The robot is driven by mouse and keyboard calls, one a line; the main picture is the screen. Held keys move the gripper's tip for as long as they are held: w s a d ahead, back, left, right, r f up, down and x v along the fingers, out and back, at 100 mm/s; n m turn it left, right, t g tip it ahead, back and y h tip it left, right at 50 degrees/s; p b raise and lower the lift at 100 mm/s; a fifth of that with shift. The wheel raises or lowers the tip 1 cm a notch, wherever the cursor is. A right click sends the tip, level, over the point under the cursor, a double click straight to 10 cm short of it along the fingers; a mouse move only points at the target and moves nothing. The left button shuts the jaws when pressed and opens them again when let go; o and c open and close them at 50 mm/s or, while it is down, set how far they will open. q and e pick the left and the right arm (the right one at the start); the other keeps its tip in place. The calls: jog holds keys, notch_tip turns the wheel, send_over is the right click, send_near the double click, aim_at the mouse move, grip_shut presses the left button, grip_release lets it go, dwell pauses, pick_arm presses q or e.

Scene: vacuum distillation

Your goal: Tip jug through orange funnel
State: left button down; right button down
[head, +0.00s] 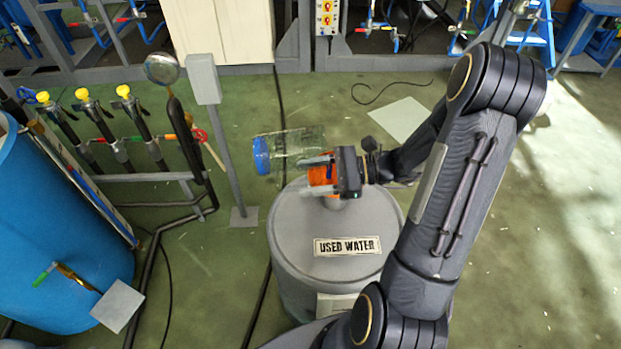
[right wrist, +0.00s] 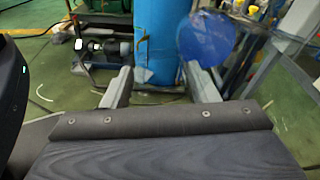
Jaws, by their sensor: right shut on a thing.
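The jug (head: 300,141) is clear, with a round blue end (head: 261,156) pointing left. It lies nearly horizontal above the back of the grey drum marked "USED WATER" (head: 347,246). My right gripper (head: 318,160) reaches in from the right and is shut on the jug. The orange funnel (head: 323,177) shows just below and beside the gripper, over the drum top; the gripper partly hides it. In the right wrist view, the jug's blue end (right wrist: 207,38) shows beyond the fingers; its clear body is hard to make out. My left gripper is out of view.
A large blue barrel (head: 60,230) stands at the left. Pipes with yellow-topped valves (head: 82,94) and a post with a grey box (head: 204,79) stand between it and the drum. Cables lie on the green floor. The floor at the right is mostly open.

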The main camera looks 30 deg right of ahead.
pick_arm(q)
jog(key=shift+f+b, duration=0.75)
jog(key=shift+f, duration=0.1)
pick_arm(e)
jog(key=shift+s+d+r+t+y, duration=0.2)
jog(key=shift+t+y, duration=0.3)
jog(key=shift+y, duration=0.3)
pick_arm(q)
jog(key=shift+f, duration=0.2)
pick_arm(e)
jog(key=shift+d+r, duration=0.1)
jog(key=shift+r, duration=0.15)
dwell(1.1)
